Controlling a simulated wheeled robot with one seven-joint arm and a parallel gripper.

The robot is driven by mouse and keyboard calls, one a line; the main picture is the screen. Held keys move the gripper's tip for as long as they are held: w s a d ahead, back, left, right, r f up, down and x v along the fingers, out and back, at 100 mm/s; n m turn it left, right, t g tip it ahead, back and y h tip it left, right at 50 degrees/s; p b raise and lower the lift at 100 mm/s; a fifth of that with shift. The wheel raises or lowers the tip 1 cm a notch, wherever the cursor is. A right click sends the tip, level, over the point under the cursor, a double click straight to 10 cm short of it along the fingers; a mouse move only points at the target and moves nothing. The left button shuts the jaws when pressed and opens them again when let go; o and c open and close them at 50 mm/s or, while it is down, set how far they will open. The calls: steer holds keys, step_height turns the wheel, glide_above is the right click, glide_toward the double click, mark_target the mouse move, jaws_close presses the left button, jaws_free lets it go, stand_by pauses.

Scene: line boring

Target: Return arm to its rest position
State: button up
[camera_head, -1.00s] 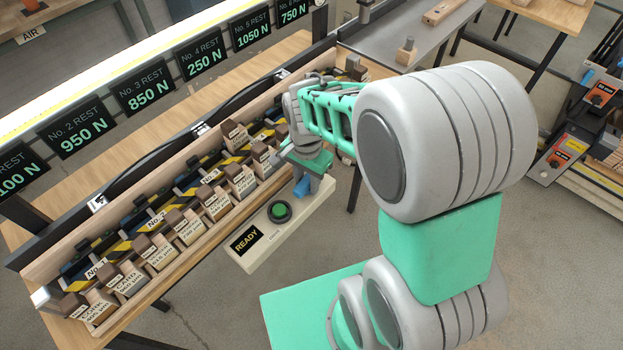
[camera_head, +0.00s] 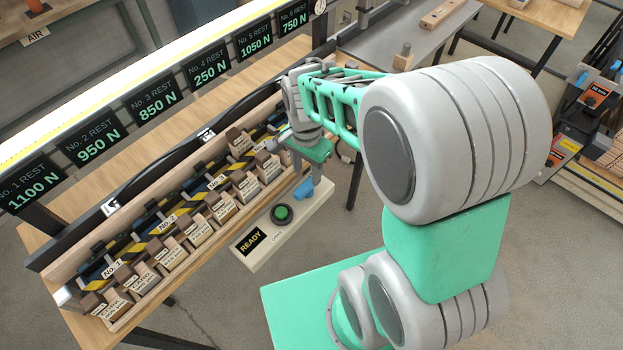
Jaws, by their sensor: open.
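My arm reaches from the lower right toward the back of the bench, its green lattice link bending down at a grey wrist. My gripper (camera_head: 303,189) hangs below that wrist, near the right end of a wooden rack (camera_head: 75,265) and above the far end of a pale control box (camera_head: 262,250). Its blue-tipped end shows only in part; I see nothing held in it. The control box has a READY display (camera_head: 251,241) and a green button (camera_head: 282,213). The rack holds a row of labelled blocks (camera_head: 173,253) and black-and-yellow pieces.
A row of force signs (camera_head: 91,144) stands along the back of the wooden bench (camera_head: 55,222). A grey table (camera_head: 385,50) with wooden blocks is at the top. A rack of dark equipment (camera_head: 585,125) stands at the right. Open floor lies between.

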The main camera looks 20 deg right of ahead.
steer(key=shift+f, duration=0.1)
steer(key=n, duration=0.3)
steer(key=shift+s, duration=0.1)
steer(key=s+n, duration=0.1)
steer(key=n, duration=0.1)
steer(key=s+f+n, duration=0.1)
steer(key=s+n, duration=0.1)
steer(key=shift+f+g, duration=0.2)
steer(key=shift+g, duration=0.2)
step_height(320, 180, up, 11)
steer(key=s+n+t+b, duration=0.2)
steer(key=n+t+b, duration=0.2)
steer(key=t, duration=0.1)
steer(key=shift+d+r, duration=0.2)
steer(key=shift+d, duration=0.2)
steer(key=shift+s, duration=0.1)
steer(key=shift+c, duration=0.3)
stand_by(1.1)
